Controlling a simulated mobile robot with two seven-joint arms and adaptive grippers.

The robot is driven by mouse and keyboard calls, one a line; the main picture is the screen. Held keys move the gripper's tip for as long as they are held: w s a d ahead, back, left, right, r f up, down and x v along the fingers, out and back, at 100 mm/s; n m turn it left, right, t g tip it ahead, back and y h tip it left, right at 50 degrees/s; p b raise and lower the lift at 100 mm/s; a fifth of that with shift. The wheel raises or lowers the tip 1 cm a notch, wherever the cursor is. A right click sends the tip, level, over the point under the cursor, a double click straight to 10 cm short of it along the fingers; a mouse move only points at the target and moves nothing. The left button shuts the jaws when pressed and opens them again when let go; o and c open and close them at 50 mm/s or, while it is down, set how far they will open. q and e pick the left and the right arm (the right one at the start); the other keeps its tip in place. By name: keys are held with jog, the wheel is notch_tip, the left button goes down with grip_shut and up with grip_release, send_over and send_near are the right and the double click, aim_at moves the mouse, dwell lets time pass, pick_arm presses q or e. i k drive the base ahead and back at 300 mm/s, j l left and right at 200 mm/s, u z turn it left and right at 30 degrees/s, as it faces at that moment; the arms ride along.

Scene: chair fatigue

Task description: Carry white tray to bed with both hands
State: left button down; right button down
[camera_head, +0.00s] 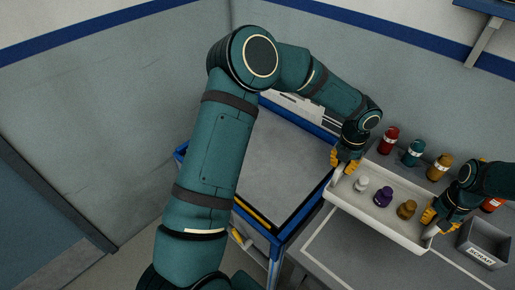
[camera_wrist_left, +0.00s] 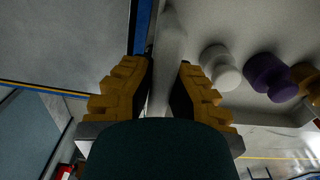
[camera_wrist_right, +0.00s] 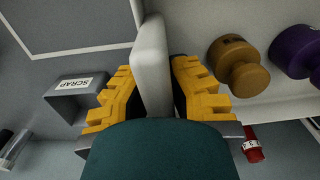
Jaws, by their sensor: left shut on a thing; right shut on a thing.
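The white tray (camera_head: 375,221) carries three upright knobbed pieces: white (camera_head: 361,185), purple (camera_head: 383,197) and brown (camera_head: 406,209). My left gripper (camera_head: 343,163) is shut on the tray's left end wall, which shows between its yellow fingers in the left wrist view (camera_wrist_left: 166,70). My right gripper (camera_head: 436,221) is shut on the right end wall, also seen in the right wrist view (camera_wrist_right: 152,65). A grey-topped, blue-framed bed (camera_head: 287,150) stands left of the tray, close to its left end. I cannot tell whether the tray touches the bench below.
Red (camera_head: 388,140), teal (camera_head: 412,153) and yellow (camera_head: 439,167) containers stand behind the tray. A grey SCRAP bin (camera_head: 484,243) sits close to my right gripper. The grey bench (camera_head: 350,250) lies in front. The bed's visible top is clear; my left arm crosses part of it.

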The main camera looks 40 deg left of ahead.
aim_at(271, 154)
jog(key=j+u, duration=0.1)
jog(key=j, duration=0.4)
jog(key=i+j+u, duration=0.15)
jog(key=j, duration=0.35)
jog(key=j+u, duration=0.1)
jog(key=j, duration=0.35)
jog(key=i, duration=0.05)
